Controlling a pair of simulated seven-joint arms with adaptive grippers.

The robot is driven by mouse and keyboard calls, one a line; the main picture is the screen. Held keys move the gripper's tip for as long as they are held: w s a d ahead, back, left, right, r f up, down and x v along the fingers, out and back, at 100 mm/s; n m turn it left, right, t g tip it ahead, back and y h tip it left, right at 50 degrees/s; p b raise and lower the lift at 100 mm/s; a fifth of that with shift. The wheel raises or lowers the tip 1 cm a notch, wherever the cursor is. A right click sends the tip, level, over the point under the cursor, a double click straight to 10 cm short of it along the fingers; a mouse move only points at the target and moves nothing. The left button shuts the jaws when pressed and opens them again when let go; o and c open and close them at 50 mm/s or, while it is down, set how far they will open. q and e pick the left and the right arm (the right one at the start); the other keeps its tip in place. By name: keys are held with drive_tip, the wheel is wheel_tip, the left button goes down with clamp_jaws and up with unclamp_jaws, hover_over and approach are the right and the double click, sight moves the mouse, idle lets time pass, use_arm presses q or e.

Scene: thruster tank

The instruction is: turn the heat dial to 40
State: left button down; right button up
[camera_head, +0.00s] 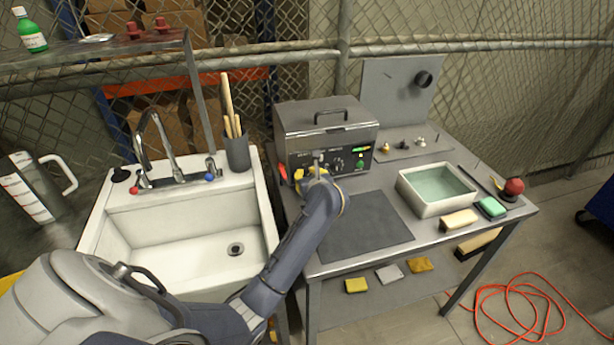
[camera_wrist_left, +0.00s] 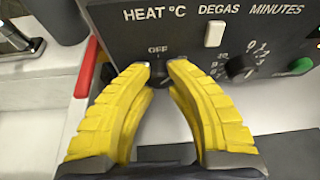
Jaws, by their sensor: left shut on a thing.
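The ultrasonic cleaner (camera_head: 325,118) is a grey metal box with a lid handle and a dark front panel, at the back left of the steel table. Its heat dial (camera_wrist_left: 158,68) sits below the "HEAT °C" lettering, under an "OFF" mark. My left gripper (camera_wrist_left: 158,72) has its yellow fingers closed around the dial, which is mostly hidden between the tips. The dial's pointer and the 40 mark cannot be made out. In the head view my left gripper (camera_head: 317,165) is at the panel's left part. My right gripper is not in view.
A minutes dial (camera_wrist_left: 238,66), a white degas switch (camera_wrist_left: 214,34) and a green button (camera_wrist_left: 301,65) are to the right on the panel. A red part (camera_wrist_left: 85,68) is close on the left. A dark mat (camera_head: 365,230) lies in front; a basin (camera_head: 437,205) stands right.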

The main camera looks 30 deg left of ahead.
use_arm(q)
drive_tip(key=m+g, duration=0.1)
drive_tip(key=m+g+y, duration=0.1)
drive_tip(key=m, duration=0.1)
drive_tip(key=shift+d+f+y, duration=0.2)
drive_tip(key=shift+f+y, duration=0.05)
drive_tip(key=shift+y, duration=0.05)
drive_tip(key=m+g+y, duration=0.1)
drive_tip(key=m, duration=0.1)
drive_tip(key=shift+m, duration=0.3)
drive_tip(key=shift+f+m+g+y, duration=0.15)
drive_tip(key=shift+m+g+y, duration=0.25)
drive_tip(key=shift+m+y, duration=1.3)
drive_tip(key=shift+m, duration=0.8)
drive_tip(key=shift+a, duration=0.1)
drive_tip(key=c, duration=1.5)
unclamp_jaws()
drive_tip(key=shift+a, duration=0.1)
drive_tip(key=o, duration=0.4)
drive_tip(key=shift+o, duration=0.2)
drive_tip(key=shift+w, duration=0.1)
